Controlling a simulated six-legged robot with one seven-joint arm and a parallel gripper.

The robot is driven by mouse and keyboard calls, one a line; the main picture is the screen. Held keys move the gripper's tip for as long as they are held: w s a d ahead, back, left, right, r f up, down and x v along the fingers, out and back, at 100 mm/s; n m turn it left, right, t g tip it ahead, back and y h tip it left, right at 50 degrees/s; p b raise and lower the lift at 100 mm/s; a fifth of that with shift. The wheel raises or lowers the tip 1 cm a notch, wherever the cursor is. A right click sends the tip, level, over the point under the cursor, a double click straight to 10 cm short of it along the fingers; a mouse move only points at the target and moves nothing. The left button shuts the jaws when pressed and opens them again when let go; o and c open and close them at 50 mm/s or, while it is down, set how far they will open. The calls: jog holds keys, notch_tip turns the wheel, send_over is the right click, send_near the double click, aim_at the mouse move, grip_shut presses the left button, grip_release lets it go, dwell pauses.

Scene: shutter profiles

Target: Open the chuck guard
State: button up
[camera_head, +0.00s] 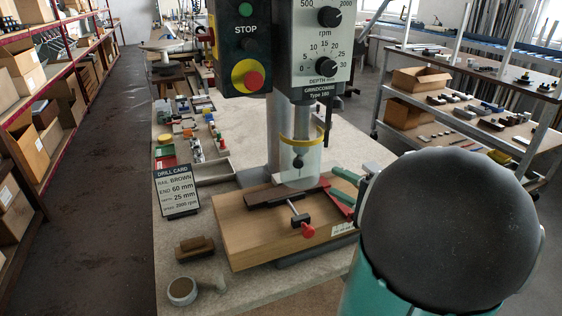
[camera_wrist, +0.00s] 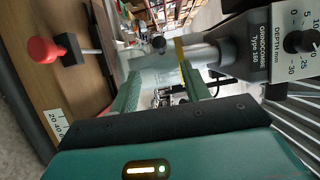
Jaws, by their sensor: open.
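The chuck guard (camera_head: 302,165) is a clear sleeve with a yellow band, hanging around the chuck under the drill head; it looks lowered. In the wrist view the guard (camera_wrist: 152,66) appears sideways, with its yellow band (camera_wrist: 180,58), ahead of my fingers. My gripper (camera_head: 347,187) is just right of the guard in the head view, partly hidden by my dark round arm joint. In the wrist view my gripper (camera_wrist: 163,88) is open, its two green fingers apart, with the guard beyond and between their tips. I cannot tell whether they touch it.
Below the guard, a dark rail lies on a wooden board (camera_head: 250,235) with a red-handled clamp (camera_head: 308,230). The drill head (camera_head: 320,45) hangs above. A drill card (camera_head: 177,192), a brown block (camera_head: 195,247) and a tape roll (camera_head: 182,291) sit left on the bench.

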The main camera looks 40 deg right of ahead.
aim_at(302, 165)
jog(key=w, duration=0.4)
jog(key=w+a, duration=0.1)
jog(key=w, duration=0.8)
jog(key=shift+w+a, duration=0.2)
grip_shut()
